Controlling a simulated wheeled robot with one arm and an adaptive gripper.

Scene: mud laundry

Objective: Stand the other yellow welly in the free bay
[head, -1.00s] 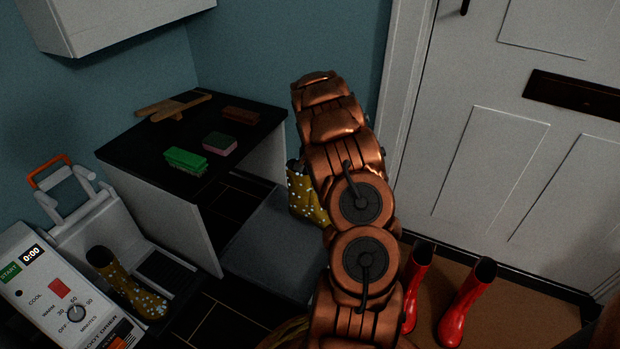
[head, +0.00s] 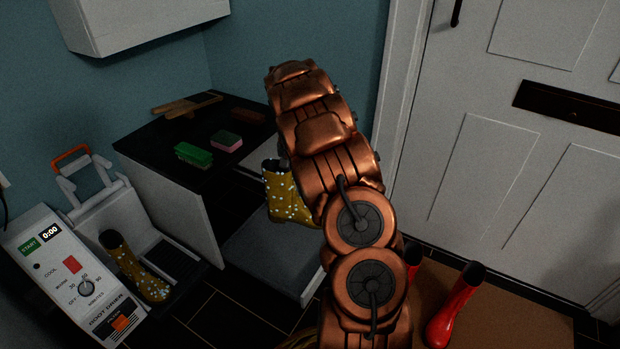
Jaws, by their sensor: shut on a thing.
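The boot dryer (head: 62,258) stands at the lower left with an orange handle and a control panel reading 0:00. One yellow spotted welly (head: 135,268) is at the dryer, beside a dark slatted bay (head: 172,258) that looks empty. The other yellow welly (head: 288,194), with white dots, shows left of my arm, over the grey mat's far side. It is upright, and its right part is hidden by my arm. My gripper is hidden behind my arm, so its hold on this welly cannot be seen.
A black-topped bench (head: 150,140) holds a green brush (head: 193,155), a pink-and-green sponge (head: 226,141) and wooden pieces. Red wellies (head: 455,305) stand on a brown mat by the white door (head: 520,120).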

